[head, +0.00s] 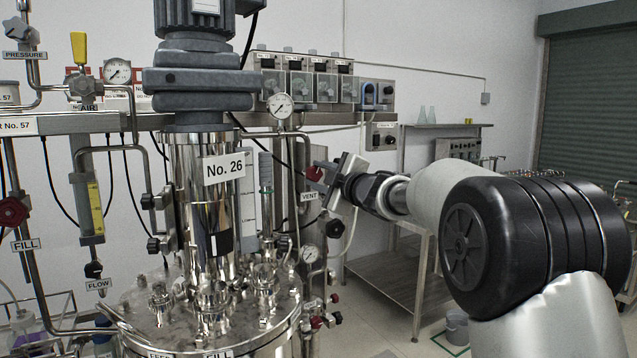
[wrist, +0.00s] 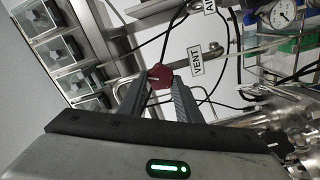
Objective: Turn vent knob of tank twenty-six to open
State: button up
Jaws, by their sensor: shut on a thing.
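Tank No. 26 (head: 205,220) is a polished steel vessel with a white "No. 26" label and a grey motor on top. The red vent knob (head: 314,174) is right of the tank's column, above a "VENT" label (head: 308,196). In the wrist view the red knob (wrist: 160,76) sits between my fingertips, beside the VENT label (wrist: 197,62). My gripper (head: 326,173) reaches in from the right and is shut on the knob; it also fills the lower wrist view (wrist: 160,88). The fingers partly hide the knob, and its open or closed marking is not readable.
A pressure gauge (head: 280,105) stands above the knob, and a smaller gauge (head: 311,254) is below it. Pipes and a black valve handle (head: 335,229) are close beneath my gripper.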

jog(key=n+b, duration=0.1)
jog(key=n, duration=0.1)
jog(key=n+b, duration=0.1)
jog(key=n, duration=0.2)
jog(key=shift+f+n+b, duration=0.25)
jog(key=shift+n+b, duration=0.05)
jog(key=shift+b, duration=0.1)
jog(key=shift+n+b, duration=0.8)
jog(key=shift+n, duration=0.9)
jog(key=o, duration=1)
jog(key=shift+o, duration=0.2)
jog(key=b+v, duration=0.2)
jog(key=v, duration=1.5)
jog(key=shift+s, duration=0.2)
jog(key=shift+d, duration=0.15)
